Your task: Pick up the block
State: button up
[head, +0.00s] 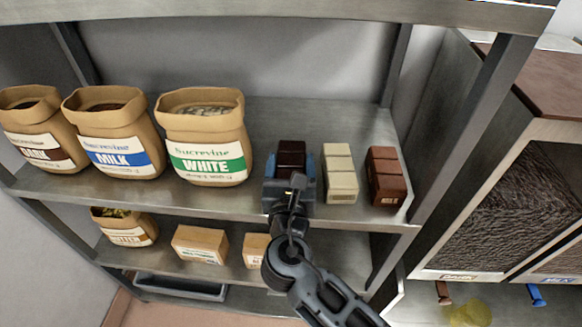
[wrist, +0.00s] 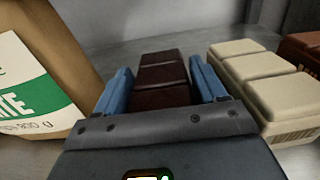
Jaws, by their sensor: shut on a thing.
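A dark brown chocolate block (head: 291,155) with grooved segments lies on the upper metal shelf, between the WHITE bag and a cream block. My gripper (head: 291,170) is around it, with one blue finger on each side. In the wrist view the dark block (wrist: 163,80) sits between the two blue fingers of my gripper (wrist: 165,88). The jaws are shut on it. I cannot tell whether the block is clear of the shelf. Its near end is hidden by the gripper body.
A cream block (head: 340,172) stands close to the right, then a reddish-brown block (head: 385,175). The WHITE bag (head: 205,140) is close on the left, with the MILK bag (head: 115,135) and DARK bag (head: 38,130) beyond. A metal post (head: 470,125) bounds the shelf's right side.

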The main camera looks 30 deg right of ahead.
jog(key=c, duration=0.5)
jog(key=shift+r, duration=0.1)
jog(key=shift+r, duration=0.1)
jog(key=shift+r, duration=0.55)
notch_tip(320, 180, up, 3)
jog(key=shift+f+p, duration=0.2)
jog(key=shift+p, duration=0.15)
jog(key=d+r, duration=0.2)
jog(key=d, duration=0.1)
jog(key=s+d+r+p, duration=0.1)
jog(key=d+r, duration=0.1)
jog(key=d, duration=0.1)
jog(key=s+d+r, duration=0.1)
jog(key=d+r, duration=0.1)
jog(key=d, duration=0.1)
jog(key=shift+d+p, duration=0.3)
jog(key=shift+p, duration=0.05)
jog(key=shift+s+d+r, duration=0.25)
jog(key=shift+d+r, duration=0.3)
jog(key=shift+d, duration=0.35)
